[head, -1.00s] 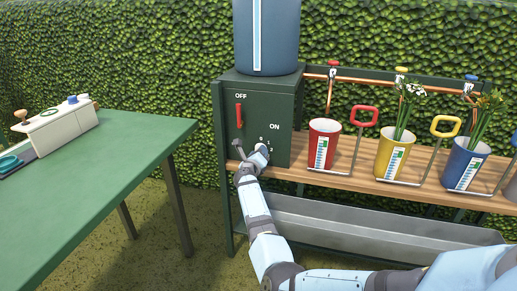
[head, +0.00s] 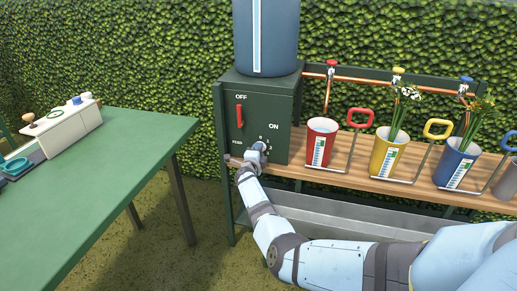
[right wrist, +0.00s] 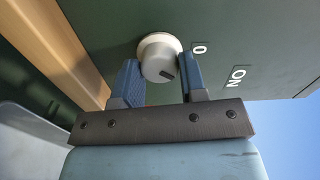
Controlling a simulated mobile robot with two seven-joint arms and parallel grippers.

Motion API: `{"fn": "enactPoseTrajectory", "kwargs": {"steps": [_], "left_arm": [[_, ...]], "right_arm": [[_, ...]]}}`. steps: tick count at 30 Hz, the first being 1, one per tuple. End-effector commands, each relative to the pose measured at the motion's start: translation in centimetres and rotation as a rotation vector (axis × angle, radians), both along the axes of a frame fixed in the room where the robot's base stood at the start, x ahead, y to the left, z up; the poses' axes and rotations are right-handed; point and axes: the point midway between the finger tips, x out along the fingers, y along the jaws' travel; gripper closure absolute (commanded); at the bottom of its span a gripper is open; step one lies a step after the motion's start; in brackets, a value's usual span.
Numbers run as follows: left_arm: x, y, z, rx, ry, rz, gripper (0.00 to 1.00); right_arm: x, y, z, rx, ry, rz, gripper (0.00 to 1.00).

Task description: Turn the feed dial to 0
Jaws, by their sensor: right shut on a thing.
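The feed dial (head: 257,148) is a pale round knob low on the front of the dark green feed box (head: 284,101), with small numbers around its upper right. In the right wrist view the dial (right wrist: 157,50) sits between the two blue fingers of my right gripper (right wrist: 161,75). The gripper is shut on it. A dark pointer mark shows at the lower right of the knob's face, and the printed 0 (right wrist: 199,48) is to the knob's right. In the head view my right gripper (head: 249,160) partly covers the dial. My left gripper is not in view.
A red lever (head: 240,116) stands above the dial, beside the OFF label. Red (head: 320,143), yellow (head: 389,152) and blue (head: 455,163) pots stand on the wooden shelf to the right. A green table (head: 110,170) is at left, mostly bare.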

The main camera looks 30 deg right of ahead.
Motion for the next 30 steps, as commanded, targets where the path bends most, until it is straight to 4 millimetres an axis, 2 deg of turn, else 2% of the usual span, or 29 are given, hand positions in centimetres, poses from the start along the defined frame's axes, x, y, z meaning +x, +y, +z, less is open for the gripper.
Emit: {"fn": "enactPoseTrajectory", "kwargs": {"steps": [5, 18, 30], "left_arm": [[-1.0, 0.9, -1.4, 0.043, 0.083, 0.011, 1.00], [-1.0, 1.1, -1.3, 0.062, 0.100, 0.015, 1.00], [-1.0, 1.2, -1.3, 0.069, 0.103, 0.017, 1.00]], "right_arm": [[0.0, -0.1, 0.4, -0.109, 0.128, -0.002, 0.85], [0.1, -0.1, 0.4, -0.343, 0.399, -0.003, 0.85], [0.1, -0.1, 0.3, -0.440, 0.513, -0.002, 0.85]]}}
